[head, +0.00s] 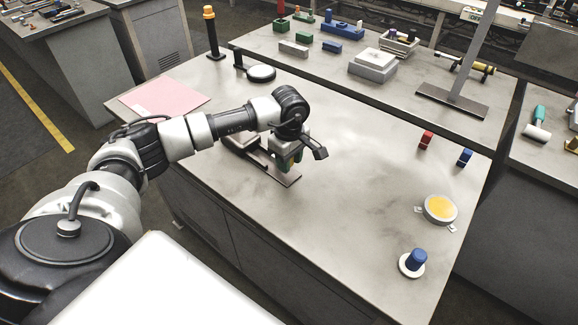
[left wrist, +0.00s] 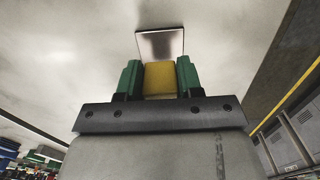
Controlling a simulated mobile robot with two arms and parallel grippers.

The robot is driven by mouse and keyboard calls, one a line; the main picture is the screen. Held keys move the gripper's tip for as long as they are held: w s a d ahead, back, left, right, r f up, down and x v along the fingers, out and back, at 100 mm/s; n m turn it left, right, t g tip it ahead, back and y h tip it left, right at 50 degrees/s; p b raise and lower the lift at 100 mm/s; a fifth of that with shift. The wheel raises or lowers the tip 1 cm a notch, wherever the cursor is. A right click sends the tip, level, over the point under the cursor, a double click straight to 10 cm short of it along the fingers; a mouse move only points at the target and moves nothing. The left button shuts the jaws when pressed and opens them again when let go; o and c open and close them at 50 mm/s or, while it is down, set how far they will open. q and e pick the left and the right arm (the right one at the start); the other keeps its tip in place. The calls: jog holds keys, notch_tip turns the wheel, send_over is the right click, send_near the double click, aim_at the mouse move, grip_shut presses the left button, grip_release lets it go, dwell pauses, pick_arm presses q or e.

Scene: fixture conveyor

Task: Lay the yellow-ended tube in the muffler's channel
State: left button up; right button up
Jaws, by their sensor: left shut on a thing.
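My left gripper (head: 290,162) is low over the near left part of the grey worktable, its green fingers pointing down. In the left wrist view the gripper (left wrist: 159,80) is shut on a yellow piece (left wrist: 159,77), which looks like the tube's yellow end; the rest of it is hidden. A low grey and dark fixture (head: 257,158), seemingly the muffler with its channel, lies beneath and just left of the gripper, partly covered by it. Its flat metal plate (head: 287,179) also shows beyond the fingers in the left wrist view (left wrist: 160,42). I cannot tell whether the tube touches it. My right gripper is not in view.
A pink sheet (head: 165,97) and a round black-based dish (head: 261,73) lie behind the arm. A red block (head: 426,139), a blue block (head: 464,157), a yellow-topped round part (head: 440,209) and a blue knob (head: 416,259) stand at right. The table's middle is clear.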

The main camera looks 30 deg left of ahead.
pick_arm(q)
notch_tip(320, 180, down, 3)
jog(key=shift+r+p, duration=0.2)
jog(key=shift+p, duration=0.15)
jog(key=shift+f, duration=0.3)
jog(key=shift+f, duration=0.1)
jog(key=o, duration=0.5)
jog(key=shift+f, duration=0.1)
jog(key=o, duration=0.5)
